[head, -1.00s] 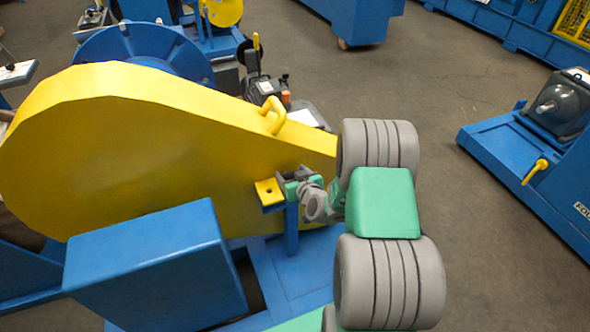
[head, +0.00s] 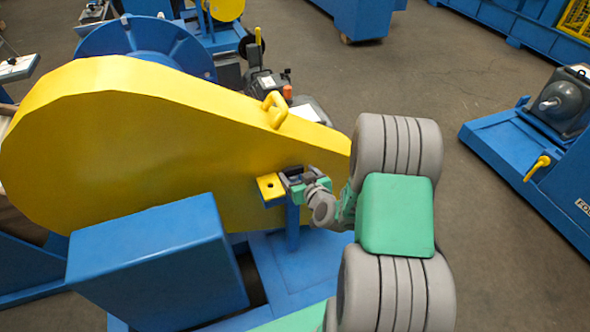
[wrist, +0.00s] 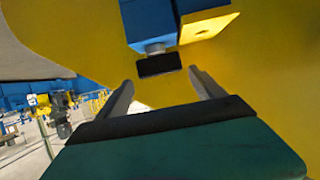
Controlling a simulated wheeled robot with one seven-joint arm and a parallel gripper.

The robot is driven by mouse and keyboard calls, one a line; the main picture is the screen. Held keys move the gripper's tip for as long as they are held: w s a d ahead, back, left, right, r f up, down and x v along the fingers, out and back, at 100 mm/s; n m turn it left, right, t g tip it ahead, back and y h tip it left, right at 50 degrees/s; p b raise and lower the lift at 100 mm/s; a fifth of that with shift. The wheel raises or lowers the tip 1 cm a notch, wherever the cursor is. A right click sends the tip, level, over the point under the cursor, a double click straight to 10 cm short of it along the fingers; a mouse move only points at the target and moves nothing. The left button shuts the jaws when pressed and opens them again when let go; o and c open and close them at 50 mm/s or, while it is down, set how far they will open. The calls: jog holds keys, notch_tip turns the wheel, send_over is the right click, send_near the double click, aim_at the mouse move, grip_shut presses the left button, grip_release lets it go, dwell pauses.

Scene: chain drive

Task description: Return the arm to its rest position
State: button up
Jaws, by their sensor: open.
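My gripper (head: 291,176) is near the yellow chain guard (head: 120,140), just right of a small yellow bracket (head: 270,186) on a blue post. In the wrist view my gripper's two dark fingers (wrist: 158,92) are spread apart with nothing between them. Beyond the fingertips a black knob-like end (wrist: 159,65) sits on a short metal stem under the blue block (wrist: 150,22). The yellow bracket (wrist: 208,26) is beside that block. My arm, grey and green, reaches in from the lower right of the head view and hides part of the guard's narrow end.
A blue box (head: 158,262) stands in front of the guard at the lower left. A yellow handle (head: 274,108) rises from the guard's top edge. A blue machine base (head: 530,150) with a grey motor is at the right. Open floor (head: 450,90) lies between.

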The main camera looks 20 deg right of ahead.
jog(key=v, duration=0.2)
jog(key=shift+s+r, duration=0.2)
jog(key=shift+s, duration=0.15)
jog(key=shift+a, duration=0.1)
jog(key=s+a+r+n+g+y+p, duration=0.3)
jog(key=a+r+g+p, duration=0.25)
jog(key=a+r, duration=0.55)
jog(key=s+r+m+g+h+p, duration=0.2)
jog(key=s+r+g+p, duration=0.3)
jog(key=s+r, duration=0.8)
jog(key=s, duration=0.3)
jog(key=shift+d+r+m+h, duration=0.2)
jog(key=shift+r+m+h, duration=0.1)
jog(key=shift+m+h, duration=0.1)
